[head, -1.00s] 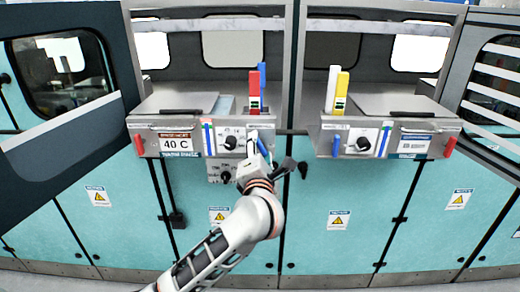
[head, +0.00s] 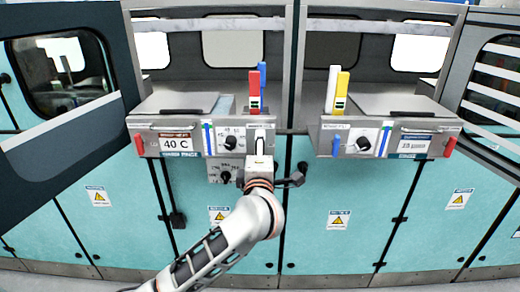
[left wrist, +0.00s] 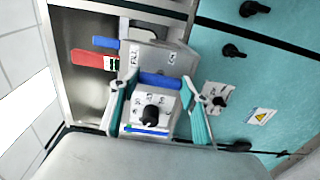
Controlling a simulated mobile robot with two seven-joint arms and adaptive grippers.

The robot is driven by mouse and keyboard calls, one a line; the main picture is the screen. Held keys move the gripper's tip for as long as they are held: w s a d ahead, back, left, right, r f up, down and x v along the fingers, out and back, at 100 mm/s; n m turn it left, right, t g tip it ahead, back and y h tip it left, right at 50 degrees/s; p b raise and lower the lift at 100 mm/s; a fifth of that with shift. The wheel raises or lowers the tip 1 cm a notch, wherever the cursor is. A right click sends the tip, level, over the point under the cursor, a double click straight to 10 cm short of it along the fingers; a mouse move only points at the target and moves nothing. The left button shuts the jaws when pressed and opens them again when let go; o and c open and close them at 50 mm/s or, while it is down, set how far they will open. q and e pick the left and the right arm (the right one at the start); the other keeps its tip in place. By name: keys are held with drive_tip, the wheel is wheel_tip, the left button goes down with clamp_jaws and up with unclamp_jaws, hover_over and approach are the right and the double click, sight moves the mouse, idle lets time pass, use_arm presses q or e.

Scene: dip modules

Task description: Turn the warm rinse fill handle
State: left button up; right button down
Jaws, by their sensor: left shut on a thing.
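The left rinse module has a sign reading 40 C (head: 176,144) on its front panel. My left gripper (head: 260,147) is at the right end of this panel and hides much of it there. My right gripper is not in view.
Red and blue upright blocks (head: 254,89) stand on the module just behind my gripper. A second module has its own blue handle (head: 335,145) and knob (head: 361,143) to the right. Teal cabinet doors (head: 335,190) lie below, with a dark knob (head: 303,168) near my wrist.

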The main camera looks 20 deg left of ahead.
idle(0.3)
use_arm(q)
drive_tip(key=o, duration=1.1)
drive_tip(key=v, duration=1.2)
